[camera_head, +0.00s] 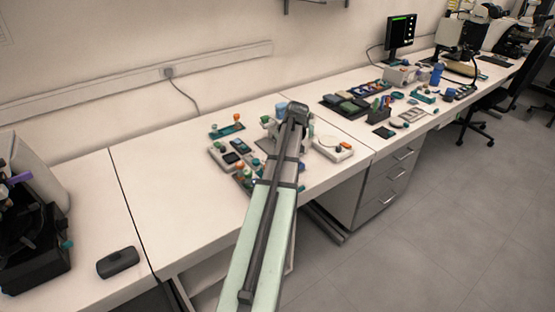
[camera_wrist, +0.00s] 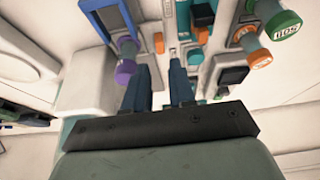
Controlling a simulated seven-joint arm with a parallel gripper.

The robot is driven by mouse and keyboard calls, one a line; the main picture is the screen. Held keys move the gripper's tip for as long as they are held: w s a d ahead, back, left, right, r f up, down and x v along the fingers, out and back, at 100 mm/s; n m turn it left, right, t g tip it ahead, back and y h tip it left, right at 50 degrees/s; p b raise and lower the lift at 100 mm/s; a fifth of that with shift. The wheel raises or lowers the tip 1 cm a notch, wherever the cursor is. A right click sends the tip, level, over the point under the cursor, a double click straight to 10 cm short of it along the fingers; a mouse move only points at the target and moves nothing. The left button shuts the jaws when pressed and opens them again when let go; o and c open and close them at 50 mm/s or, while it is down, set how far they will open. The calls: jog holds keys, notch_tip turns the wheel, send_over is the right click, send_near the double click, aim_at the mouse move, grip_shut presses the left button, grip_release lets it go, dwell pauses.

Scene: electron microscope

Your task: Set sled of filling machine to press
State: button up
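In the wrist view, two dark blue-grey fingers of my gripper (camera_wrist: 160,72) stand apart with a pale gap between them. I see nothing clamped there. Beyond the fingertips is a cluster of grey and teal device parts with coloured knobs, which seems to include the filling machine. An orange knob (camera_wrist: 159,43) shows just past the gap, and a narrow pale upright strip (camera_wrist: 171,30) is beside it. I cannot tell which part is the sled, or whether a finger touches anything. In the head view, my arm reaches over the bench and hides the fingers and part of the devices.
A purple knob (camera_wrist: 125,71) is left of the fingers; a green knob (camera_wrist: 283,22) is at the right.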

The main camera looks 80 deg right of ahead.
jog(key=shift+x, duration=3.85)
jog(key=shift+c, duration=0.2)
grip_shut()
jog(key=shift+d, duration=0.1)
